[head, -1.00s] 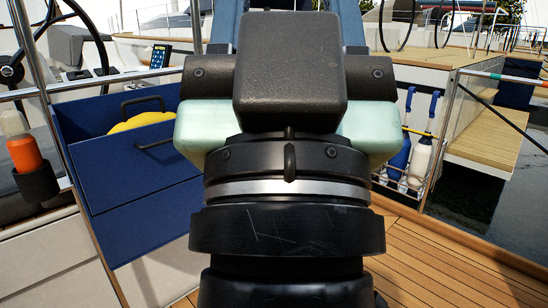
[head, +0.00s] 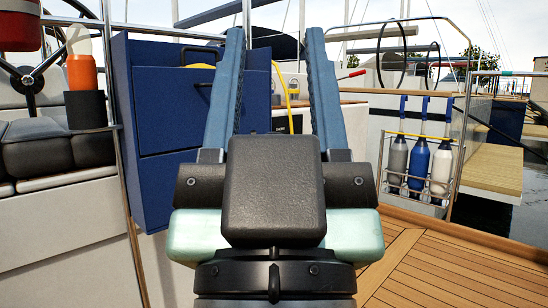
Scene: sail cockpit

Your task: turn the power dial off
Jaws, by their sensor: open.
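I cannot make out the power dial in this view. A small dark panel (head: 281,123) shows in the gap between the fingers, farther off, but its markings are too small to read. My gripper's body hides part of what lies behind it.
A blue cabinet (head: 165,150) with drawers stands close on the left, behind a steel rail. An orange bottle (head: 82,72) sits in a black holder (head: 86,110). Several fenders (head: 418,165) stand in a rack at right. Wooden deck (head: 440,262) is open at lower right.

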